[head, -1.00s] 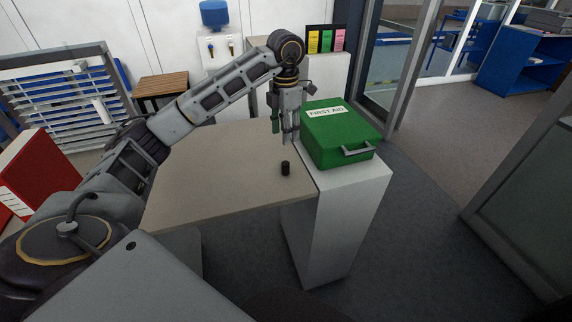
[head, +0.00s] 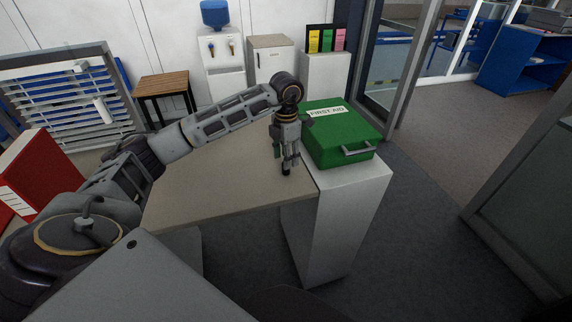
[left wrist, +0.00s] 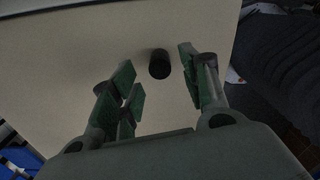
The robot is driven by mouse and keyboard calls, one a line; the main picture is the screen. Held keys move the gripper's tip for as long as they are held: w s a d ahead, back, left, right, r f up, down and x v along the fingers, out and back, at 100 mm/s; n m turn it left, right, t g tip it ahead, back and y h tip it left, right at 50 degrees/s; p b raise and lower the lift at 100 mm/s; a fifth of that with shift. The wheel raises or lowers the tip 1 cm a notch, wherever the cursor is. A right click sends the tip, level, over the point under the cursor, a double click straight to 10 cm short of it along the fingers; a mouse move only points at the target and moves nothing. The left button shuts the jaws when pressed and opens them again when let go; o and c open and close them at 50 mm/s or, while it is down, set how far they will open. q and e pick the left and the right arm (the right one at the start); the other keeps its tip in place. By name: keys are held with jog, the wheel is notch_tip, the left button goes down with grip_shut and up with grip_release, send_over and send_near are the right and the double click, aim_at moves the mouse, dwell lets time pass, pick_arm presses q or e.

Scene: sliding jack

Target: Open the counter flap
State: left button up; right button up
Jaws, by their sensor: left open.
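The counter flap (head: 215,188) is a flat beige panel lying level beside a white pedestal (head: 345,210). A small black knob (head: 286,171) stands on the flap near its right end. In the left wrist view the knob (left wrist: 159,64) shows between the finger tips, with clear space on both sides. My left gripper (head: 287,160) points down over the knob, open and empty. In the left wrist view its green-padded fingers (left wrist: 160,78) are spread apart. The head view does not show clearly whether a finger touches the knob. My right gripper is not in view.
A green first aid box (head: 340,132) sits on the pedestal, close to the right of my left gripper. A red binder (head: 38,172) stands at the left. A wooden stool (head: 163,88) and a water cooler (head: 216,55) stand behind. The floor right of the pedestal is clear.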

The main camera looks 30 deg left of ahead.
pick_arm(q)
jog(key=shift+f, duration=1.95)
grip_shut()
